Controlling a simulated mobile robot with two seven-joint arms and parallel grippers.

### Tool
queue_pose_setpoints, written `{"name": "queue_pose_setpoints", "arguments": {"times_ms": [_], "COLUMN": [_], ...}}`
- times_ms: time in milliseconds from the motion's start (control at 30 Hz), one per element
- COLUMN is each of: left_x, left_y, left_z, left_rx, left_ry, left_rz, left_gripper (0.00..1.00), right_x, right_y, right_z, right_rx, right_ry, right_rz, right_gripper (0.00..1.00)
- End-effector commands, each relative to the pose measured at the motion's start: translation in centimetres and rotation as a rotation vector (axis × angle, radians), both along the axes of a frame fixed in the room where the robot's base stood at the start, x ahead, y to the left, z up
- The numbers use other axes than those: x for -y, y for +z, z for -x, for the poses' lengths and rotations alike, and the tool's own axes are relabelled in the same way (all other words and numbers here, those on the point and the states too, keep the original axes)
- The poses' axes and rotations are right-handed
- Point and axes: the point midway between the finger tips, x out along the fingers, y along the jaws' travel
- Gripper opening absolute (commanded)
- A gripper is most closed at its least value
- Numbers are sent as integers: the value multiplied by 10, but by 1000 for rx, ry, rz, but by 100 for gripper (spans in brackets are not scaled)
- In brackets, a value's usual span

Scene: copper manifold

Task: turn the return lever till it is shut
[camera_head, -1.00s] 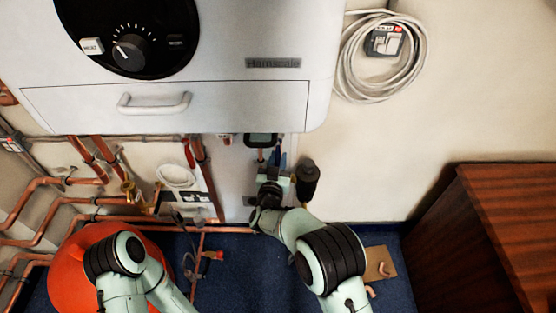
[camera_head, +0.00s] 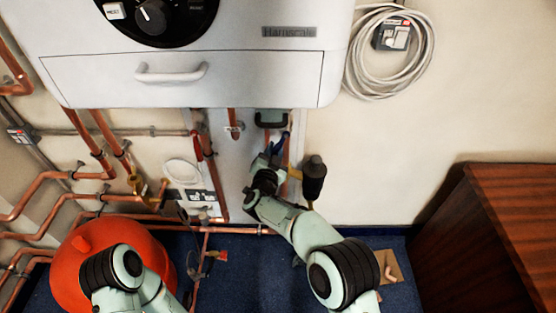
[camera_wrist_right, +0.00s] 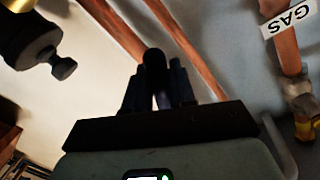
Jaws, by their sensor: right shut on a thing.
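A blue lever (camera_head: 283,142), which I take for the return lever, sits on a copper pipe under the white boiler. It is small and partly covered by my right gripper (camera_head: 274,153). In the right wrist view, the right gripper (camera_wrist_right: 160,88) is shut on a dark, round-ended handle (camera_wrist_right: 153,60), which stands between the two fingers. The lever's exact angle to its pipe is hard to tell. My left arm shows at the lower left of the head view, but its gripper is not visible.
The boiler (camera_head: 190,80) hangs just above the right gripper. A black cylindrical fitting (camera_head: 314,178) stands close to its right. Several copper pipes and a red vessel (camera_head: 70,265) fill the left.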

Motion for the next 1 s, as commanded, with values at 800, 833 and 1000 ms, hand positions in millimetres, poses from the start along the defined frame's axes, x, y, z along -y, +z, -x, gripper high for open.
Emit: {"name": "queue_pose_setpoints", "arguments": {"times_ms": [800,833,1000], "left_x": [-10,-10,-13], "left_y": [-15,-15,-19], "left_z": [-20,-21,-26], "left_rx": [52,54,68], "left_ry": [21,22,28], "left_rz": [-25,-27,-33], "left_gripper": [43,43,43], "right_x": [-33,-34,-36], "right_y": [42,44,52], "right_z": [0,0,0], "right_rx": [-1,-1,-2], "right_ry": [1,1,1], "right_rz": [-770,-794,-920], "right_gripper": [0,0,0]}}
